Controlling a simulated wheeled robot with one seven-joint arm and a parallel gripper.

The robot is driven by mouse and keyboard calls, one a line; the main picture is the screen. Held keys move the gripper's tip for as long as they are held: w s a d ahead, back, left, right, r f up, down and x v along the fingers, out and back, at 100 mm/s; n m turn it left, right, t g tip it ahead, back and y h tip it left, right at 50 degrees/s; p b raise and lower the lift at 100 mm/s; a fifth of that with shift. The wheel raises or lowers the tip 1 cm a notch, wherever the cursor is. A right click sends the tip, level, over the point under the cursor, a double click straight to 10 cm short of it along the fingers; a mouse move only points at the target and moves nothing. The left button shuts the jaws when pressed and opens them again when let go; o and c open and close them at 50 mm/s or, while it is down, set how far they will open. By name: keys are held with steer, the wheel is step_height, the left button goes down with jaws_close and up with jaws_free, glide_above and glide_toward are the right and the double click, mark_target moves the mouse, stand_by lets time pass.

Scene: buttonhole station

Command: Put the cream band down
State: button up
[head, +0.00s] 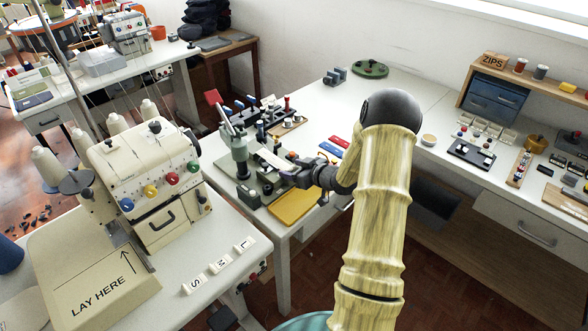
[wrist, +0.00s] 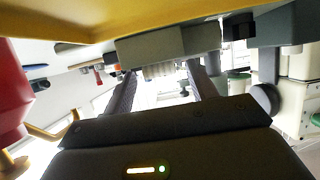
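A pale cream strip, which looks like the cream band (head: 271,160), shows in the head view over the green buttonhole machine's base. Its near end meets the tips of my gripper (head: 290,174). I cannot tell whether the band is held between the fingers or lies just beyond them. In the wrist view my gripper (wrist: 162,78) has its two dark fingers apart, with bright white between them. The glare there hides whether the band fills that gap.
The green machine (head: 242,158) stands close to the left of my gripper. A small cream bowl (head: 429,140) stands further right. White table is clear behind the strips.

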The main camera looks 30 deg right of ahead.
steer(key=shift+r+p, duration=0.35)
steer(key=shift+r, duration=0.2)
steer(key=shift+s+d+r, duration=0.1)
steer(key=shift+s+r, duration=0.1)
steer(key=v, duration=1.1)
steer(key=shift+s, duration=0.25)
steer(key=shift+d+r, duration=0.1)
steer(key=shift+w, duration=0.1)
steer(key=a+r+m+g+h, duration=0.2)
steer(key=a+g+h, duration=0.2)
steer(key=a, duration=0.3)
steer(key=s+a+r+m+g, duration=0.2)
steer(key=s+a+g, duration=0.4)
steer(key=s+a, duration=0.8)
steer(key=s, duration=0.3)
steer(key=shift+a+r+h, duration=0.25)
steer(key=shift+a+h, duration=0.05)
